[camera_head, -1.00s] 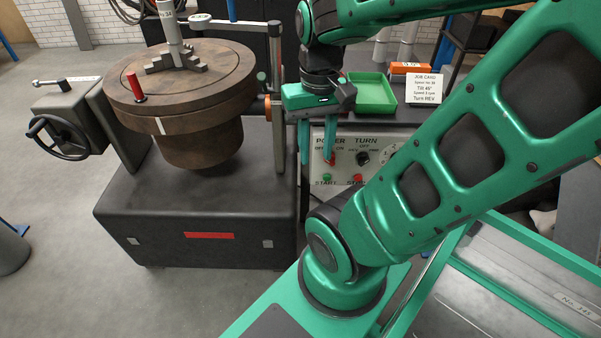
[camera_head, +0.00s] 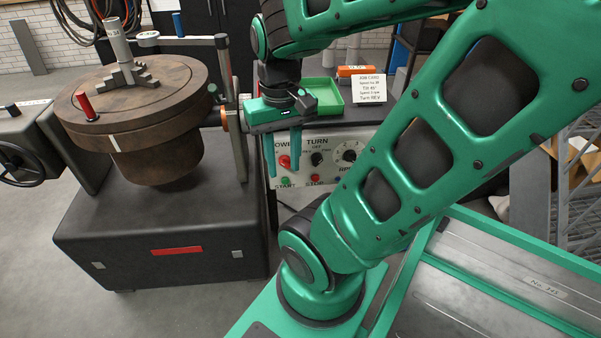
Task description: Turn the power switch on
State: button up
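The power switch (camera_head: 284,161) is a small red knob on the light grey control panel (camera_head: 327,180), under the partly covered word POWER. My gripper (camera_head: 284,168) points down in front of the panel with its two teal fingers apart. The red knob shows between the fingers, nearer the right one. I cannot tell whether the fingers are around the knob or only in front of it, nor which way the knob is turned. Nothing is held.
The panel also has a black TURN knob (camera_head: 317,158), an RPM dial (camera_head: 349,152), a green START button (camera_head: 285,181) and a red STOP button (camera_head: 315,178). A green tray (camera_head: 327,94) and a job card (camera_head: 367,88) stand above. The round brown table (camera_head: 150,105) is left.

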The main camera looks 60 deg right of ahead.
aim_at(284, 160)
jog(key=k, duration=1.5)
jog(key=z, duration=0.8)
jog(key=i, duration=1.2)
jog(key=z, duration=0.15)
